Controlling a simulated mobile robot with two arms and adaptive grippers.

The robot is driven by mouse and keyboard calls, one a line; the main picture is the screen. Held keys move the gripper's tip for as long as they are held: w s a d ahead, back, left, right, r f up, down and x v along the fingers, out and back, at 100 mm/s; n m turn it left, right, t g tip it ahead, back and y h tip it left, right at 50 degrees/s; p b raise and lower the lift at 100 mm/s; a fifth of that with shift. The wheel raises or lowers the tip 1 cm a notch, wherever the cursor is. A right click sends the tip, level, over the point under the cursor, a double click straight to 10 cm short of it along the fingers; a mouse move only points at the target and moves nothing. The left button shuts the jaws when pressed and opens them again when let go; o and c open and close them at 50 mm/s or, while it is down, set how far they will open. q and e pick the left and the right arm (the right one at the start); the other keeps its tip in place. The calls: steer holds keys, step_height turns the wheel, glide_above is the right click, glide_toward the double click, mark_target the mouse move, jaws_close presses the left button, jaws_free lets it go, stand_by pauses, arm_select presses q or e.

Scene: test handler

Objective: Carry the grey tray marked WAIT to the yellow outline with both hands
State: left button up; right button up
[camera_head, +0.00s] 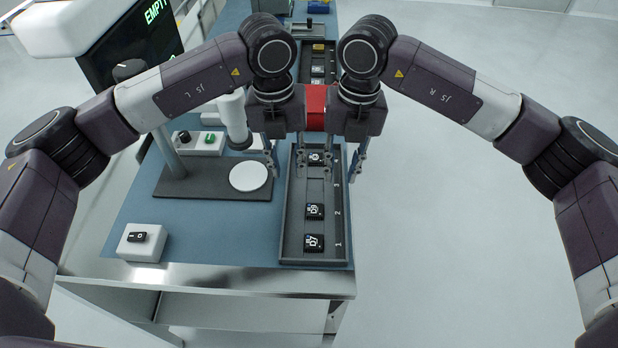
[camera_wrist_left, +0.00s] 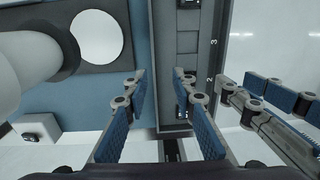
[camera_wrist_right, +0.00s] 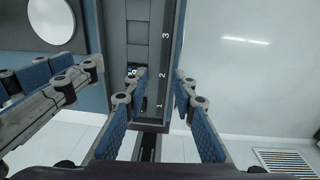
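A long grey tray (camera_head: 315,263) with numbered slots and several black chips lies on the blue bench top, its near end by the bench's front edge. I see no WAIT mark; the grippers partly cover its far end. My left gripper (camera_head: 285,160) is open at the tray's left wall, its fingers apart in the left wrist view (camera_wrist_left: 160,75). My right gripper (camera_head: 347,165) is open at the tray's right wall, which lies between its fingers in the right wrist view (camera_wrist_right: 160,75). Neither visibly grips. I cannot make out the yellow outline.
A black stand base (camera_head: 195,186) with a white disc (camera_head: 248,176) is left of the tray. A white switch box (camera_head: 143,243) stands at the front left. Another chip tray (camera_head: 332,70) and a red block (camera_head: 316,107) are behind. Right of the bench is open floor.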

mark_target(286, 191)
arm_select(q)
steer(key=shift+s+a+r+y, duration=0.1)
steer(key=shift+s+a+y, duration=0.15)
steer(key=shift+a, duration=0.2)
arm_select(e)
steer(key=shift+w+d+h, duration=0.35)
steer(key=shift+d+h, duration=0.05)
steer(key=shift+d, duration=0.2)
arm_select(q)
steer(key=shift+d, duration=0.1)
arm_select(e)
steer(key=shift+d, duration=0.2)
arm_select(q)
steer(key=shift+d, duration=0.1)
